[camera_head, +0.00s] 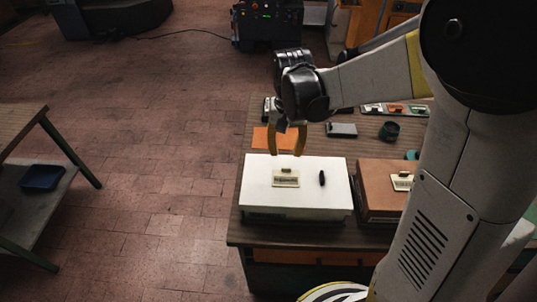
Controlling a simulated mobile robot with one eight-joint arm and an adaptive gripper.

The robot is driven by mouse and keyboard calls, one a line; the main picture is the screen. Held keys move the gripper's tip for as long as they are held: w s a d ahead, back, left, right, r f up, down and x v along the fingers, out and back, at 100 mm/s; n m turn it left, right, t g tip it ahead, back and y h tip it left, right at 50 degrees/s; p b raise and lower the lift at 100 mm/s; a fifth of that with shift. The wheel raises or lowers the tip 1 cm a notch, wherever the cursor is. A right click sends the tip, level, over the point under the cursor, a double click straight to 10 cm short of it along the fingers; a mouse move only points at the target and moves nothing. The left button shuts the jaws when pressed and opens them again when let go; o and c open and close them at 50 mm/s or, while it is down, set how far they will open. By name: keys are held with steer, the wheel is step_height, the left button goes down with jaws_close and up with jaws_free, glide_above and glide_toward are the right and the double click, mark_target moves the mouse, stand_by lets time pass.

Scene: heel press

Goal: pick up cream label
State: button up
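A cream label (285,180) with dark print lies on top of a white box (256,197). A small brown piece sits at the label's upper edge. A second cream label (402,182) lies on a brown box to the right, partly hidden by my arm. My gripper (284,153) points down, its yellow fingers spread apart with nothing seen between them. In the picture it is just above the first label, near the white box's far edge. Its exact height above the box is hard to tell.
A small black object (322,178) lies on the white box, right of the label. The wooden table (240,234) also holds the brown box (376,179), an orange sheet (262,139), a grey block (341,130) and a dark round item (389,131). Open floor lies left.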

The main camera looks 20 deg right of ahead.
mark_target(287, 168)
steer(key=f, duration=0.2)
steer(key=shift+s+d+f, duration=0.15)
steer(key=shift+d+f, duration=0.05)
steer(key=shift+f, duration=0.2)
step_height(287, 168, down, 6)
steer(key=shift+s+r+b, duration=0.1)
steer(key=shift+r+b, duration=0.05)
steer(key=shift+b, duration=0.85)
steer(key=shift+c, duration=0.4)
steer(key=c, duration=0.5)
